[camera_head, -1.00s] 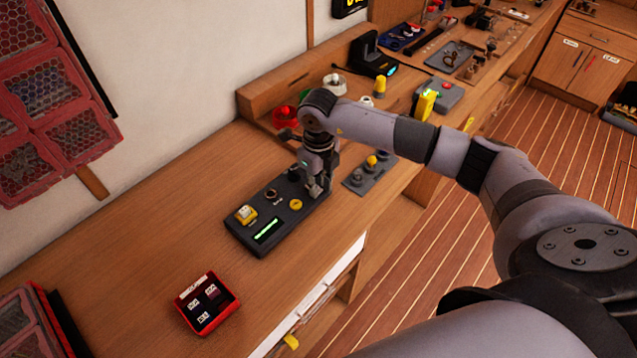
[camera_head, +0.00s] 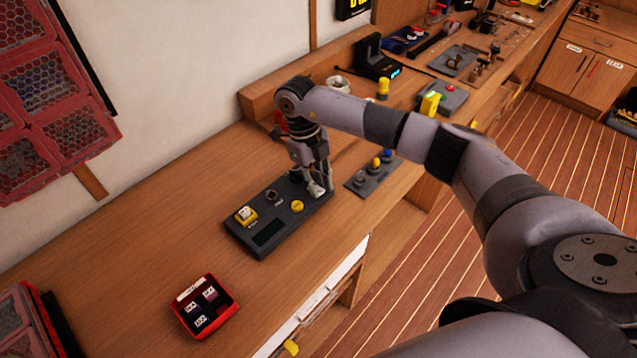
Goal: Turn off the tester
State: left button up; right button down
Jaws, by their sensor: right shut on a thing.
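The tester (camera_head: 262,222) is a dark grey box on the wooden bench. Its display (camera_head: 269,234) is dark. A yellow-and-white switch (camera_head: 246,214), a dark knob (camera_head: 272,196) and a yellow button (camera_head: 297,206) sit on its top. My right gripper (camera_head: 316,190) points down at the far right end of the tester. It is shut on a small control there, which the fingers mostly hide. My left gripper is not in view.
A red tray (camera_head: 233,308) with labelled dark pieces lies at the front left. A grey panel with several knobs (camera_head: 362,185) lies close to the right of my gripper. A box with a yellow part (camera_head: 451,97) stands farther back. The bench left of the tester is clear.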

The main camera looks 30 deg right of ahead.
jog(key=c, duration=1.4)
grip_release()
jog(key=shift+c, duration=0.2)
jog(key=v, duration=1.2)
